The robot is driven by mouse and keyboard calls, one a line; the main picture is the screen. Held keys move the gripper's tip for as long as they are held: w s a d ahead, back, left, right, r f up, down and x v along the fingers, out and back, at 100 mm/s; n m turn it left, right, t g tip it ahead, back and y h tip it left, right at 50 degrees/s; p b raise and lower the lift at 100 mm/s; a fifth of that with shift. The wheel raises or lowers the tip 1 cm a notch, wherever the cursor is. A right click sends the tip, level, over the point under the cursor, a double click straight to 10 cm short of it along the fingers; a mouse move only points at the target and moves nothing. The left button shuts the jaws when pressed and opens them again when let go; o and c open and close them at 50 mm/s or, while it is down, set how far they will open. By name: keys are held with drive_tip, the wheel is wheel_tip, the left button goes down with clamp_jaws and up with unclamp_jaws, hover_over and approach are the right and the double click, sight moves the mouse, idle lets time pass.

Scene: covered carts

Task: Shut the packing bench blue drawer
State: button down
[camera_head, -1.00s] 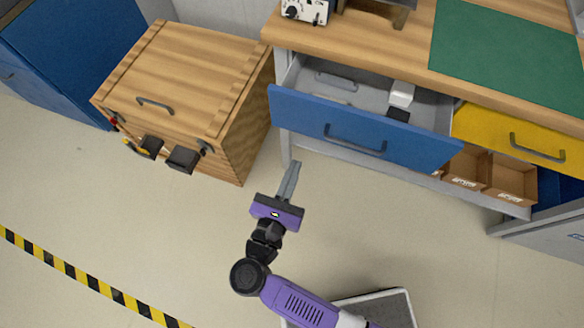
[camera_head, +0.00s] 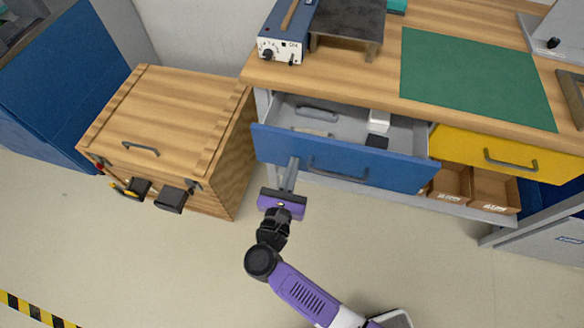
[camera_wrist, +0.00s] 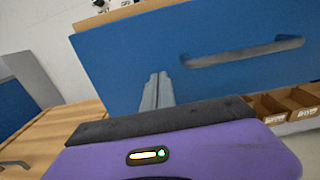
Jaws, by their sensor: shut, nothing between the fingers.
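The blue drawer (camera_head: 350,165) of the packing bench (camera_head: 390,75) is pulled partly open, with a white box and a dark item inside. Its grey bar handle (camera_head: 338,174) runs along the middle of the front. My gripper (camera_head: 293,160) is shut and empty, with its fingertips at the left part of the blue front, left of the handle. In the wrist view the shut fingers (camera_wrist: 157,90) point at the blue front (camera_wrist: 120,75), left of the handle (camera_wrist: 245,52). I cannot tell whether they touch it.
A yellow drawer (camera_head: 490,155) sits right of the blue one, above cardboard bins (camera_head: 490,190). A wooden crate (camera_head: 165,130) with a handle and black brackets stands left of the bench. A blue cart (camera_head: 55,85) is farther left. The floor in front is clear.

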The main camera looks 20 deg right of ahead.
sight(307, 130)
drive_tip(key=shift+w, duration=0.1)
drive_tip(key=b+x, duration=0.7)
drive_tip(key=x, duration=0.6)
drive_tip(key=shift+w+d+f, duration=0.15)
drive_tip(key=shift+w+d, duration=0.1)
drive_tip(key=shift+w+d+b, duration=0.15)
drive_tip(key=shift+w+b, duration=0.25)
drive_tip(key=shift+w+d+r, duration=0.1)
drive_tip(key=shift+r, duration=0.15)
drive_tip(key=shift+d, duration=0.15)
